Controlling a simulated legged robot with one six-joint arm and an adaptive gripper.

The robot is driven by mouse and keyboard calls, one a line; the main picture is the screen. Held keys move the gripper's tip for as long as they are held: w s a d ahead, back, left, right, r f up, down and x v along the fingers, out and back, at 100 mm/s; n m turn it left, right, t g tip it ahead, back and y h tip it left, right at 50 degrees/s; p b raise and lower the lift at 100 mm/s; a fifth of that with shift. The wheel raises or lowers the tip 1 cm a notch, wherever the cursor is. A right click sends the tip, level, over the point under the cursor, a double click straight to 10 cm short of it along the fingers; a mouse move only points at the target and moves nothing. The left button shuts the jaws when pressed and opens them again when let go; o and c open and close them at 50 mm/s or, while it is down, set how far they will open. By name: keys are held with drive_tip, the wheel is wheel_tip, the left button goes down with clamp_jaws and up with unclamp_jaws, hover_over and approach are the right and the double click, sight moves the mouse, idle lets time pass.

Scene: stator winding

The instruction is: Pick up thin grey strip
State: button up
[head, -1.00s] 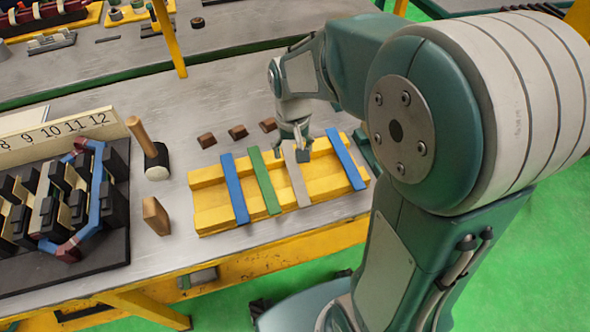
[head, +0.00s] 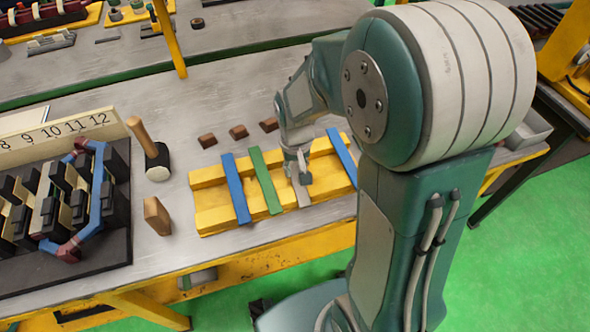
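The thin grey strip (head: 303,197) lies across the yellow tray (head: 214,214), between the green strip (head: 265,181) and the right-hand blue strip (head: 343,157). My gripper (head: 302,179) is down over the grey strip, pointing at it, and hides its middle and upper part. The fingers are small and partly merged with the strip, so I cannot tell whether they are open or closed on it. The strip appears to lie on the tray still.
Another blue strip (head: 236,188) lies at the tray's left. Several small brown blocks (head: 238,132) sit behind the tray. A mallet (head: 155,158), a tan block (head: 157,215) and the stator fixture (head: 62,210) stand to the left.

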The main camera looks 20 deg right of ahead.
sight(296, 174)
drive_tip(key=shift+s+f, duration=0.15)
clamp_jaws()
drive_tip(key=shift+r, duration=0.45)
wheel_tip(296, 174, up, 3)
drive_tip(key=shift+f, duration=0.2)
drive_tip(key=s+d+r, duration=0.4)
drive_tip(key=s+r, duration=0.5)
drive_tip(key=s, duration=0.4)
drive_tip(key=shift+d+r, duration=0.15)
drive_tip(key=shift+r, duration=0.15)
drive_tip(key=shift+s, duration=0.1)
drive_tip(key=o, duration=1.1)
unclamp_jaws()
